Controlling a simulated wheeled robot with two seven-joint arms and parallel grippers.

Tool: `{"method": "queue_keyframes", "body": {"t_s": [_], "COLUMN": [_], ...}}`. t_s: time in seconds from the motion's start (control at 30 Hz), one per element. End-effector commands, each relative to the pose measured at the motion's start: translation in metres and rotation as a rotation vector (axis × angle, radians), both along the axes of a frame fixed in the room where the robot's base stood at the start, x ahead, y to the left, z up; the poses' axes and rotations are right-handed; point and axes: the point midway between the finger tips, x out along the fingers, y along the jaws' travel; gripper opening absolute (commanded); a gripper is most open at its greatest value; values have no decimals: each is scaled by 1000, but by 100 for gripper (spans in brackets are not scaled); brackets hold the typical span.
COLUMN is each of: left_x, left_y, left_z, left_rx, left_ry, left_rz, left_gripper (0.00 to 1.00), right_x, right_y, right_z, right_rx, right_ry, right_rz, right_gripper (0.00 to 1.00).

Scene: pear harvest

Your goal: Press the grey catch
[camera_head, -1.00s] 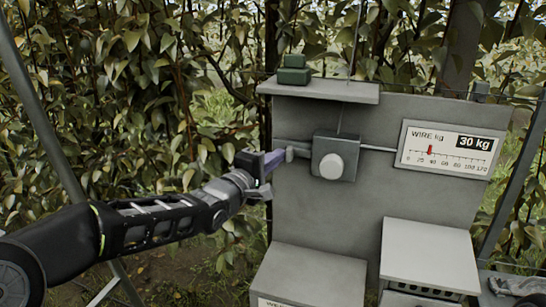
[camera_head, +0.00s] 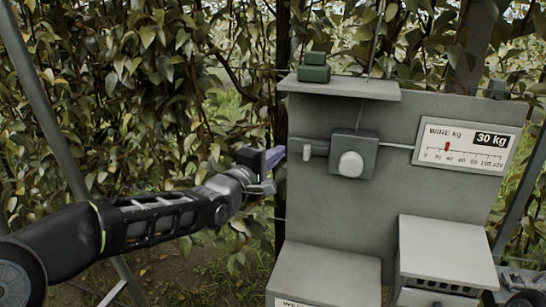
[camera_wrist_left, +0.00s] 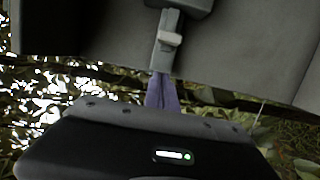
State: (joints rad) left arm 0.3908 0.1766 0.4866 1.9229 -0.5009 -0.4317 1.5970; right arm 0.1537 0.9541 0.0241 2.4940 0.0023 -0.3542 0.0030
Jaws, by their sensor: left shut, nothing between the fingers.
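The grey catch (camera_head: 307,153) is a small light-grey tab on the left end of a grey bar, beside a grey box (camera_head: 366,143) with a round white knob (camera_head: 350,164). The catch also shows in the wrist view (camera_wrist_left: 169,38), at the end of its bar. My left gripper (camera_head: 277,157) is shut and empty, with purple fingers pointing at the catch from the left. A small gap shows between fingertips and catch in the head view. In the wrist view the fingers (camera_wrist_left: 162,92) line up just below the bar's end.
A grey panel (camera_head: 330,205) carries a "WIRE kg" gauge (camera_head: 467,146) marked 30 kg, its red pointer near 40. A green block (camera_head: 313,73) sits on the top ledge. Two grey boxes (camera_head: 325,270) (camera_head: 447,250) stand below. Leafy branches fill the left.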

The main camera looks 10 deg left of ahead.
Motion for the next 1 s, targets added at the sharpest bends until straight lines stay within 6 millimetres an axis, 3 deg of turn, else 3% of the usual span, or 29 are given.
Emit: {"method": "queue_keyframes", "body": {"t_s": [0.5, 0.7, 1.0], "left_x": [-81, -93, -93], "left_y": [28, 32, 32], "left_z": [1, 0, 0], "left_rx": [5, 1, 0], "left_ry": [-2, 0, 1], "left_rz": [5, 4, 4], "left_gripper": [0, 0, 0], "right_x": [1, 1, 1], "right_y": [0, 0, 0], "right_z": [-5, -5, -5], "right_rx": [1, 1, 1], "right_ry": [-3, -3, -3], "right_rz": [0, -1, -1], "right_gripper": [36, 36, 36]}}
